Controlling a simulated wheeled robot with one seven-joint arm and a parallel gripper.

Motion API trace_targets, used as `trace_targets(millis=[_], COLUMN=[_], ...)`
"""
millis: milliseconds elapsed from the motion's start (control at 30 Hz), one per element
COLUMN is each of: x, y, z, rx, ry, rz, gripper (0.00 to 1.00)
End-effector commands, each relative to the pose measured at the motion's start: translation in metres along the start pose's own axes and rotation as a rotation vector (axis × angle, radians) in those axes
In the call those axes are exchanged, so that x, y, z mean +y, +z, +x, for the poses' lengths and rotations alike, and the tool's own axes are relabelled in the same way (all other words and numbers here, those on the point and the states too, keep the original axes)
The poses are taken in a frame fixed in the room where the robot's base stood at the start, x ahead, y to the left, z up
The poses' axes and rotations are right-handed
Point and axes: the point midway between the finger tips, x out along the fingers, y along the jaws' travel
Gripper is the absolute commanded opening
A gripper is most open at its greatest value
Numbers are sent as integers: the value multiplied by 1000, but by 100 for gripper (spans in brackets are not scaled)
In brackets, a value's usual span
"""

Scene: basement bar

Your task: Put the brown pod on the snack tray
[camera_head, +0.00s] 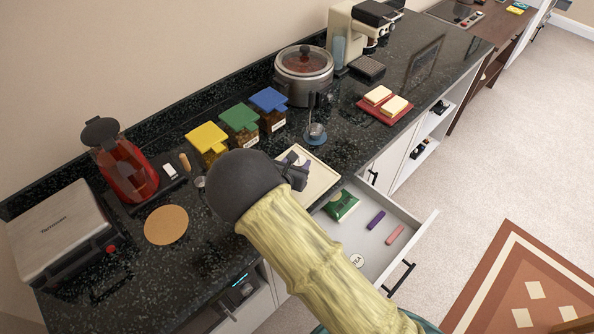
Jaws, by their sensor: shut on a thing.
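My gripper (296,171) is over a cream, flat, rimmed tray (322,178) on the dark counter, probably the snack tray. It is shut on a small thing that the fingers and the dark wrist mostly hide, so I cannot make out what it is. I cannot tell whether that thing touches the tray. I see no brown pod clearly anywhere else. My arm and wrist cover the left and near parts of the tray.
An open drawer (411,229) below holds a green packet (341,206), a purple bar and a pink bar. Yellow-, green- and blue-lidded boxes (240,121) stand behind the gripper. A red tray (384,110) with two pale blocks, a cooker (304,72) and a red kettle (124,168) are nearby.

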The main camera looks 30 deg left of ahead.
Motion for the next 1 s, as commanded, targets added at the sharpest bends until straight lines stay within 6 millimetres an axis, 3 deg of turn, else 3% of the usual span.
trace_targets(millis=[300,733,767,833,1000], x=[0,0,0,0,0], y=[-33,-40,-39,-38,-38], z=[14,16,16,16,16], rx=[0,0,0,0,0], ry=[0,0,0,0,0], rz=[-3,-1,-1,-1,-1], gripper=[21,21,48,62,64])
